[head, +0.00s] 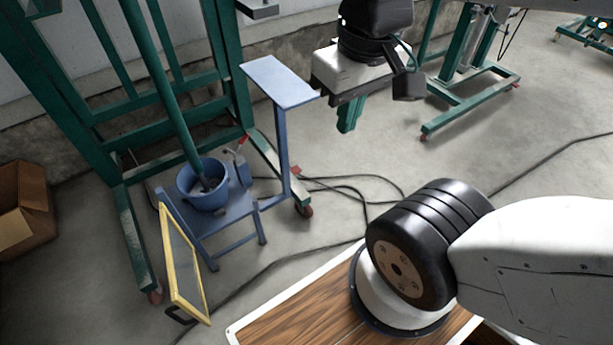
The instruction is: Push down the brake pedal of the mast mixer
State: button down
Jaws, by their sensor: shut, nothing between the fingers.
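The mast mixer is a tall green frame (233,70) on casters at the left. Its slanted green shaft (180,105) reaches down into a blue bucket (205,190). A red caster (305,210) sits at the near right end of its base leg, and another red caster (155,297) is at the front left. I cannot clearly tell which small part is the brake pedal. My gripper (347,128) has green fingers that point down. It is shut and empty, in the air to the right of the mixer, and appears apart from it.
A blue stand with a flat top (280,82) rises between the mixer and my gripper. The bucket rests on a blue stool (232,212). A yellow-framed panel (183,270) leans in front. Dark cables (355,190) cross the floor. A cardboard box (22,210) stands far left.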

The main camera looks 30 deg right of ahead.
aim_at(295, 170)
jog(key=z, duration=0.5)
jog(key=i, duration=1.25)
jog(key=z, duration=0.1)
